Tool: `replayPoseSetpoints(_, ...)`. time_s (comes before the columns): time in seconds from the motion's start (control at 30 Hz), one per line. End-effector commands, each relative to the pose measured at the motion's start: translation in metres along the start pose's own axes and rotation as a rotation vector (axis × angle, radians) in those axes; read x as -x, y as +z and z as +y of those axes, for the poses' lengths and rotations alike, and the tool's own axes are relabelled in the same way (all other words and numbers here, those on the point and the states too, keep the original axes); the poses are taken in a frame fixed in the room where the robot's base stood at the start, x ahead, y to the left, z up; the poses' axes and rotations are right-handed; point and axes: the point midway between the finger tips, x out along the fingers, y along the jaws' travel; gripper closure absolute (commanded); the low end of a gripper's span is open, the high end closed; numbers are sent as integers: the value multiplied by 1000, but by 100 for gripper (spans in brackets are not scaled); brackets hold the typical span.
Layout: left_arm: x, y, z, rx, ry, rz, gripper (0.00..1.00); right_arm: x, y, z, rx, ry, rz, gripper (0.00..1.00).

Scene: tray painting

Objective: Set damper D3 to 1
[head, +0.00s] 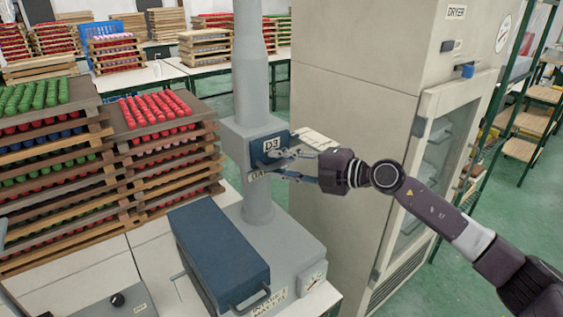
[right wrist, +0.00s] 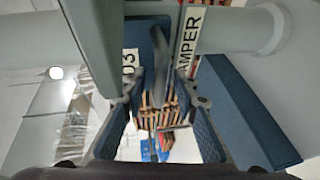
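Damper D3 is a dark blue plate with a white D3 label (head: 272,145) on the grey duct column. Its D3 label (right wrist: 130,62) also shows sideways in the right wrist view, beside part of a word reading "AMPER". My right gripper (head: 284,165) is in front of the plate, with its fingers apart. In the right wrist view a grey lever (right wrist: 159,92) shows between the two spread fingers, with a gap on both sides. The lever's setting cannot be read.
A blue box with a handle (head: 222,255) sits on the grey machine below the column. Stacked wooden trays (head: 165,140) stand close at the left. A tall cream dryer cabinet (head: 345,90) stands right behind my right arm. Green floor is open at the right.

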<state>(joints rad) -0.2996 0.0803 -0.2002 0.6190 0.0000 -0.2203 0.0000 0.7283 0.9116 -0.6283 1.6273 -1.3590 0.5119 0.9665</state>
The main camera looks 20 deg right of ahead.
Motion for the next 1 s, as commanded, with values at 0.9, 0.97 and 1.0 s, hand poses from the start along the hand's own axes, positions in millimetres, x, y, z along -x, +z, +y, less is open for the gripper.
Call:
replayPoseSetpoints(0.9, 6, -1, 0, 1, 0, 1, 100, 6, -2, -1, -2, -3, 0, 100)
replayPoseSetpoints(0.97, 10, -1, 0, 1, 0, 1, 100, 10, -4, -2, -3, -3, 0, 100)
replayPoseSetpoints(1.0, 12, -2, 0, 1, 0, 1, 100, 14, -5, -3, -3, -5, 0, 100)
